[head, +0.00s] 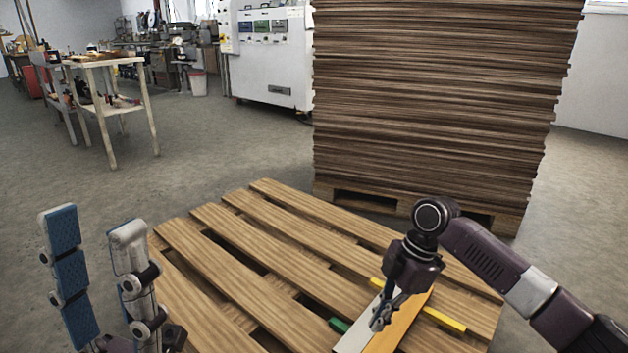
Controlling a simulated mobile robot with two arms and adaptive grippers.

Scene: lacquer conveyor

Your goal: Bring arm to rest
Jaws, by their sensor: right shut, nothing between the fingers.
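My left gripper (92,224) stands upright at the lower left. Its two fingers with blue pads are spread wide with nothing between them. My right arm comes in from the right edge and bends down at a dark wrist. My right gripper (380,318) points down, shut and empty, over the front part of a wooden pallet (240,240). It overlaps a white and orange board (405,322) in the picture; I cannot tell whether it touches it.
A yellow strip (444,319) and a green piece (339,325) lie by the board. A tall stack of brown sheets (440,100) on another pallet blocks the back right. A work table (104,62) stands at the left, a white machine (270,70) behind. The floor between is clear.

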